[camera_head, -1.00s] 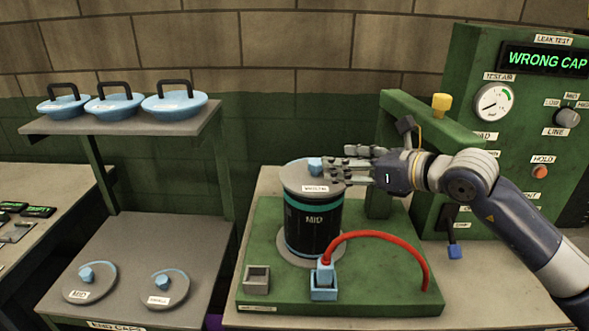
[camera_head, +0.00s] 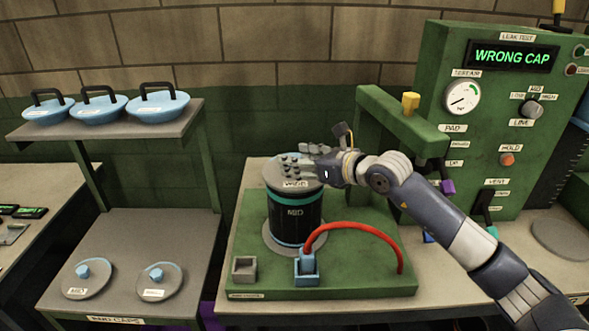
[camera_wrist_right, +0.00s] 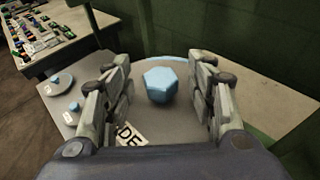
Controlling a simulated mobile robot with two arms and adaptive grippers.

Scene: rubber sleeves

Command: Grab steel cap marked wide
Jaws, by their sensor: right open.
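The steel cap (camera_head: 274,176) is a grey disc on top of the black MID sleeve (camera_head: 293,215). Its label is partly covered in the head view; in the right wrist view the label (camera_wrist_right: 131,136) shows the letters "DE". Its blue hexagonal knob (camera_wrist_right: 160,85) sits between my right fingers in the right wrist view. My right gripper (camera_head: 305,160) is open over the cap, its fingers on either side of the knob with gaps. In the head view the fingers hide the knob. My left gripper is not in view.
Two grey caps with blue knobs, one (camera_head: 86,278) and another (camera_head: 159,281), lie on the lower shelf. Blue lids (camera_head: 158,102) stand on the upper shelf. A red hose (camera_head: 362,230) arches beside the sleeve. The green arm (camera_head: 400,118) and test panel (camera_head: 505,135), reading WRONG CAP, stand right.

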